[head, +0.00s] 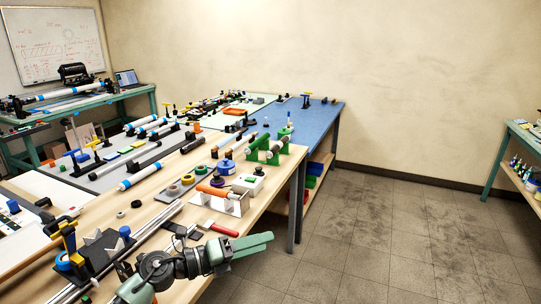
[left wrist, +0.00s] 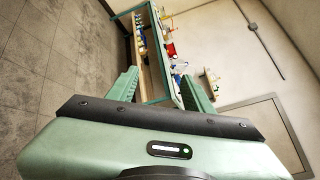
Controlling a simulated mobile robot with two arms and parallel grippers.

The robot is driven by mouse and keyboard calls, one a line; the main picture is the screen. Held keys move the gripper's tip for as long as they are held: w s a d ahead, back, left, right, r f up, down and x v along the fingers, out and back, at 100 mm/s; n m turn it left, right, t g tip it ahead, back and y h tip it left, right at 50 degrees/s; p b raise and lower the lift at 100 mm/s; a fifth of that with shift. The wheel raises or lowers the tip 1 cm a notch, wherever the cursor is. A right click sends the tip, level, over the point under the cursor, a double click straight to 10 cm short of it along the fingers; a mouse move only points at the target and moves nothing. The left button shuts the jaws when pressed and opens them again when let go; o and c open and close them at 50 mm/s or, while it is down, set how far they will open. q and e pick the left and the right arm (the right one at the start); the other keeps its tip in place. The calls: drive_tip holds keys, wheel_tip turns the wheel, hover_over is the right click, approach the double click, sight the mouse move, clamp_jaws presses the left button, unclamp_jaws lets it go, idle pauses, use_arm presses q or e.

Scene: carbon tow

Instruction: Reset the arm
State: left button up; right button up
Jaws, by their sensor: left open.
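My left gripper (head: 245,247) shows in the head view at the lower middle, beyond the front edge of the near wooden workbench (head: 160,192). Its green fingers point right, over the floor. In the left wrist view my left gripper (left wrist: 162,92) has its two green fingers spread apart, with nothing between them close by. Part of the left arm comes in from the lower left of the head view, over the bench edge. My right gripper is not in either view.
Near the gripper on the bench lie a red-handled tool (head: 221,229) and an orange roller on a stand (head: 217,192). Green brackets (head: 267,148) stand farther back. A blue-topped table (head: 310,115) adjoins behind. The floor (head: 370,230) to the right is clear up to another bench (head: 525,135).

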use_arm(q)
drive_tip(key=s+a+r+n+t+y, duration=0.1)
drive_tip(key=a+r+n+t+y, duration=0.35)
drive_tip(key=n+t, duration=0.85)
drive_tip(key=s+a+f+n+g+y, duration=0.5)
drive_tip(key=s+a+f+n+y, duration=0.2)
drive_tip(key=a+f+n+y, duration=0.65)
drive_tip(key=s+d+f+n+g+h, duration=0.1)
drive_tip(key=s+f+n+g, duration=0.25)
drive_tip(key=s, duration=0.55)
drive_tip(key=s+f+n+g+h, duration=0.15)
drive_tip(key=s+f+g, duration=0.3)
drive_tip(key=s, duration=0.45)
drive_tip(key=s+d+f+n+g+h, duration=0.1)
drive_tip(key=s+f+n+g, duration=0.3)
drive_tip(key=s, duration=0.5)
wheel_tip(320, 180, down, 27)
drive_tip(key=s+m+g, duration=0.1)
drive_tip(key=s+g, duration=0.1)
drive_tip(key=s+a+f+g, duration=0.1)
drive_tip(key=s+a+f, duration=0.2)
drive_tip(key=s+f, duration=1.2)
drive_tip(key=shift+s+a+y, duration=0.2)
drive_tip(key=shift+s+y, duration=0.15)
drive_tip(key=shift+s, duration=0.35)
